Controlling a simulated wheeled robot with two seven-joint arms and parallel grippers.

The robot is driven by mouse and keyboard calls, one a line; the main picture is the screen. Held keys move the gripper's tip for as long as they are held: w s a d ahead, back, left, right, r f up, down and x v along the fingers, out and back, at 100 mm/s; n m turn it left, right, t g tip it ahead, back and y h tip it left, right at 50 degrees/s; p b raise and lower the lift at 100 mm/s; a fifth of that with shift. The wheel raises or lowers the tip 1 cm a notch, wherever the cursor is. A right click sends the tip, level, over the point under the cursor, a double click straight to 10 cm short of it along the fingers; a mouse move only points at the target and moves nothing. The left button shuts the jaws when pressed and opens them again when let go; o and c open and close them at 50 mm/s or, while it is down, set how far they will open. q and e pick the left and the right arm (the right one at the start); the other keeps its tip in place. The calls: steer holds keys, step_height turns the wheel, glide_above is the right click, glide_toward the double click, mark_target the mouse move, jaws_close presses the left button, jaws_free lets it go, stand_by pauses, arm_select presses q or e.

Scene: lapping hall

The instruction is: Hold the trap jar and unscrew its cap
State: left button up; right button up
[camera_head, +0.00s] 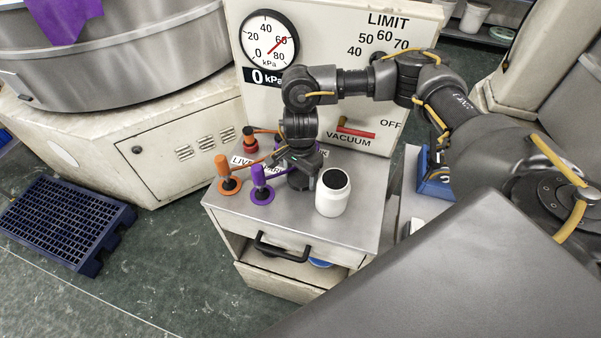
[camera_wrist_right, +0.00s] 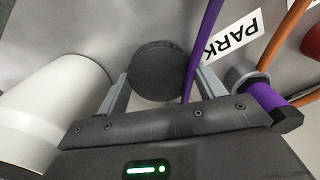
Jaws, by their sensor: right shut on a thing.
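The white trap jar (camera_head: 332,196) stands upright on the grey cart top. Its top is a dark disc inside a white rim; I cannot tell surely whether that is its open mouth. My right gripper (camera_head: 301,172) is just left of the jar, low over the cart. In the right wrist view, its fingers (camera_wrist_right: 162,90) are shut on a dark round cap (camera_wrist_right: 160,68) with a ribbed edge. The jar's white side (camera_wrist_right: 58,105) shows at the left there, apart from the fingers. My left gripper is not in view.
A purple hose plug (camera_head: 262,184) and an orange one (camera_head: 226,175) stand left of the gripper; the purple hose (camera_wrist_right: 205,45) passes close by one finger. A PARK label (camera_wrist_right: 235,35) lies beside them. The vacuum panel with a gauge (camera_head: 268,40) stands behind. The cart's front right is clear.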

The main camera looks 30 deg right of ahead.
steer(key=shift+f, duration=0.1)
steer(key=o, duration=0.6)
steer(key=shift+f, duration=0.1)
steer(key=o, duration=0.5)
